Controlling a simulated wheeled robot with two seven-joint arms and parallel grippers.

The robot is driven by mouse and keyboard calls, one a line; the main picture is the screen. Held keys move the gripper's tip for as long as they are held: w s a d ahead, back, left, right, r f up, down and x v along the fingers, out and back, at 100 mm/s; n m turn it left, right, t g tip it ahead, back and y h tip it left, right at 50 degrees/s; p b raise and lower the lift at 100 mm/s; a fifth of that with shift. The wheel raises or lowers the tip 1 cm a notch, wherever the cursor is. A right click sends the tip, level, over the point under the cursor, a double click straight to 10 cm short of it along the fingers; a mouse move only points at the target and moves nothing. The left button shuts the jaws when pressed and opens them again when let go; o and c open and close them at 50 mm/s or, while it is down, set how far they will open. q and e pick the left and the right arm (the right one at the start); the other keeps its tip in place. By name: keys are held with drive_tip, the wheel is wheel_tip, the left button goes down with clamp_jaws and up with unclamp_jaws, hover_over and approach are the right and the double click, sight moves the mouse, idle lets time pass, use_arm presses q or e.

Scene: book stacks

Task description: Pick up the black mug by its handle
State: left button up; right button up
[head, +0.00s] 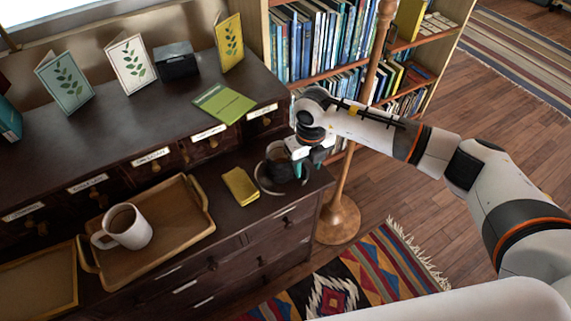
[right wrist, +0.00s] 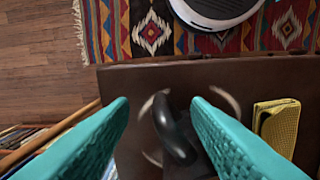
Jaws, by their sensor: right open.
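The black mug (head: 278,153) stands at the right end of the lower cabinet top, partly hidden behind my right gripper (head: 303,165). In the right wrist view, its black curved handle (right wrist: 172,128) shows between the teal fingers of my right gripper (right wrist: 161,108). The fingers are apart, one on each side of the handle, and I cannot tell whether either touches it. The mug body is mostly lost against the dark top in that view. Pale curved arcs show around the mug there. My left gripper is in neither view.
A yellow folded item (head: 240,186) lies just left of the mug. A wooden tray (head: 180,213) with a white mug (head: 124,228) is further left. A wooden pole stand (head: 343,205) rises beside the cabinet's right end. A bookcase (head: 320,75) stands behind.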

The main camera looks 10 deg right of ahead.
wheel_tip(320, 180, down, 5)
drive_tip(key=shift+a+r+p, duration=0.15)
drive_tip(key=shift+r+p, duration=0.05)
drive_tip(key=shift+p, duration=0.1)
drive_tip(key=shift+c, duration=0.2)
clamp_jaws()
drive_tip(key=shift+r, duration=0.1)
